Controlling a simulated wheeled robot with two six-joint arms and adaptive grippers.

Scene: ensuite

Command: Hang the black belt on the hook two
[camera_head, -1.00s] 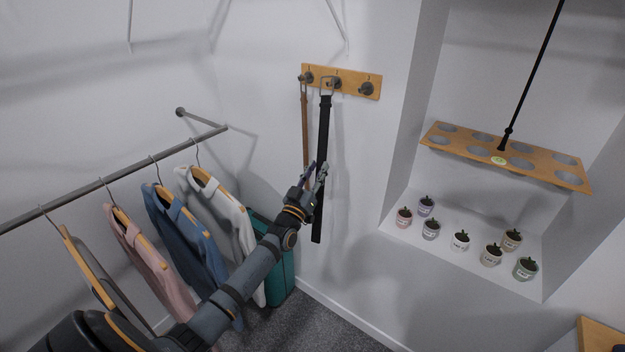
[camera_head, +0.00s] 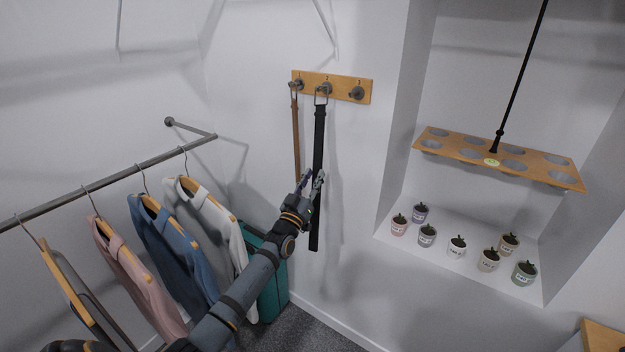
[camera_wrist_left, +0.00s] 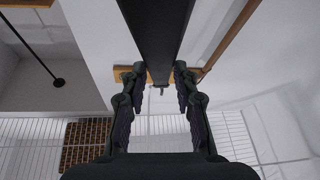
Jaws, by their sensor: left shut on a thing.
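The black belt (camera_head: 318,140) hangs upright along the wall, its buckle end at the middle hook, hook two (camera_head: 327,88), on the wooden hook board (camera_head: 345,88). I cannot tell whether the buckle is around the hook or just in front of it. My left gripper (camera_head: 313,180) is shut on the belt's lower half, with the tail hanging below. In the left wrist view the belt (camera_wrist_left: 157,30) runs between the two fingers of the left gripper (camera_wrist_left: 160,92). My right gripper is not in view.
A brown belt (camera_head: 296,140) hangs from the left hook, close beside the black one. The right hook (camera_head: 357,93) is bare. Clothes hang on a rail (camera_head: 110,180) at left, with a teal case (camera_head: 272,290) behind. Potted plants (camera_head: 457,247) stand in the right alcove.

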